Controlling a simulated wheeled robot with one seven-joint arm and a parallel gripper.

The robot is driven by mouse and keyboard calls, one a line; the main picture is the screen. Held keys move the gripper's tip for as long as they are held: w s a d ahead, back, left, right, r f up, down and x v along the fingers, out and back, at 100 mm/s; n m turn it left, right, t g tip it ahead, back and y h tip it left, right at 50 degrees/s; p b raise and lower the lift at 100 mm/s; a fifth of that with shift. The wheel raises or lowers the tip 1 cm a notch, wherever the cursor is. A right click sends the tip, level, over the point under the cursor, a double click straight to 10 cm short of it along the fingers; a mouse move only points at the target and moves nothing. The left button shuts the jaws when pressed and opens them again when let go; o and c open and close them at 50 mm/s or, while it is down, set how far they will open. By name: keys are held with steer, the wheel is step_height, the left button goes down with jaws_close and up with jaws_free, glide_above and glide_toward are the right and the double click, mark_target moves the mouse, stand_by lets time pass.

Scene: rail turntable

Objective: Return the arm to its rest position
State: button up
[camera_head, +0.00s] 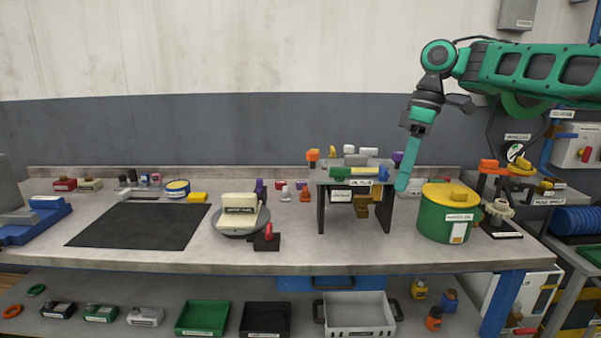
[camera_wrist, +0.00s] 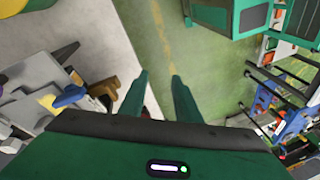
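My arm (camera_head: 535,72) comes in from the upper right in the head view and bends down at a green joint. My gripper (camera_head: 403,184) points down over the workbench, between the small raised stand and the green canister. Its height over the bench is hard to tell. In the wrist view the two teal fingers of my gripper (camera_wrist: 158,78) stand apart with nothing between them. Only one finger outline shows in the head view.
The raised stand (camera_head: 321,208) holds several small items. A green canister (camera_head: 434,222) with a yellow lid stands to the right. A turntable (camera_head: 232,231) bears a cream block (camera_head: 240,211). A black mat (camera_head: 120,230) lies at left. Crowded shelves stand at right.

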steer(key=s+d+f+m, duration=0.6)
steer(key=s, duration=0.5)
steer(key=s+d+f+m+t+h, duration=0.1)
steer(key=s+d+f+m, duration=0.5)
steer(key=s, duration=0.5)
steer(key=s+d+f+m+h, duration=0.1)
steer(key=s+d+f+m, duration=0.5)
steer(key=s, duration=0.6)
steer(key=shift+f+m, duration=0.5)
steer(key=shift+m, duration=0.1)
steer(key=shift+w+f+h, duration=0.25)
steer(key=shift+w+h, duration=0.05)
steer(key=shift+w, duration=0.25)
